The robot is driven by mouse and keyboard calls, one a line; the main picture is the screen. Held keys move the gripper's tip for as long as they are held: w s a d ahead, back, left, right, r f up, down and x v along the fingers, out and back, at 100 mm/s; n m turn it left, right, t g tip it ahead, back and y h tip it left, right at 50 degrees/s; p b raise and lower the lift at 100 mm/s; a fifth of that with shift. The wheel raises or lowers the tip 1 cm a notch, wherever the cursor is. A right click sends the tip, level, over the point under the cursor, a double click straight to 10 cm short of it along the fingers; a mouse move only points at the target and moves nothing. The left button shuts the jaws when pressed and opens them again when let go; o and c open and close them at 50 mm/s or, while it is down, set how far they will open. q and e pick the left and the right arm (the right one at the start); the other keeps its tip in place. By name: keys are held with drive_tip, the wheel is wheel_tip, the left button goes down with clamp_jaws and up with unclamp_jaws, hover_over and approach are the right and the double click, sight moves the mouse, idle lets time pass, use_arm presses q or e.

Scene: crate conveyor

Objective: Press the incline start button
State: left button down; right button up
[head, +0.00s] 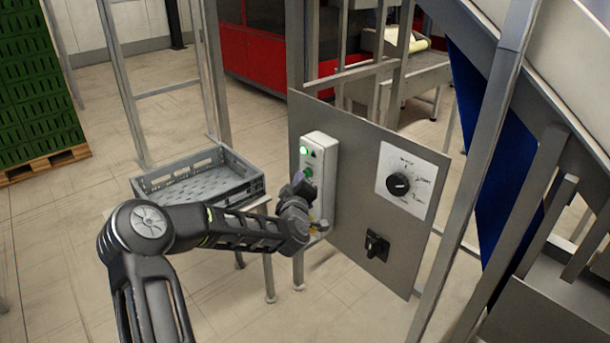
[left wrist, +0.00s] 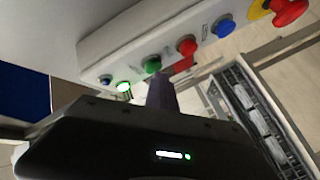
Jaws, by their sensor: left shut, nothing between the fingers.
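A white control box (head: 318,190) is mounted on a grey metal panel, with a lit green lamp (head: 303,151) near its top and a green button (head: 308,172) below. In the left wrist view the green button (left wrist: 152,64) sits between the lit green lamp (left wrist: 124,87) and a red button (left wrist: 187,46). My left gripper (head: 298,180) is shut and empty, its tip right by the green button. The fingers (left wrist: 162,92) point at it in the left wrist view; I cannot tell whether they touch it. The box's lower buttons are hidden behind the gripper in the head view.
A blue button (left wrist: 225,27) and a red mushroom button on yellow (left wrist: 290,12) continue the row. The panel (head: 350,200) also carries a rotary dial (head: 398,184) and a black switch (head: 376,246). A grey crate (head: 200,178) stands left; metal posts frame the panel.

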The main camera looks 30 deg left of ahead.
use_arm(q)
drive_tip(key=shift+s+a, duration=0.1)
drive_tip(key=shift+s, duration=0.55)
drive_tip(key=shift+s, duration=0.1)
drive_tip(key=s, duration=0.1)
drive_tip(key=s+a, duration=0.1)
drive_tip(key=s, duration=0.2)
drive_tip(key=shift+s+a, duration=0.25)
drive_tip(key=shift+s, duration=0.05)
idle(0.6)
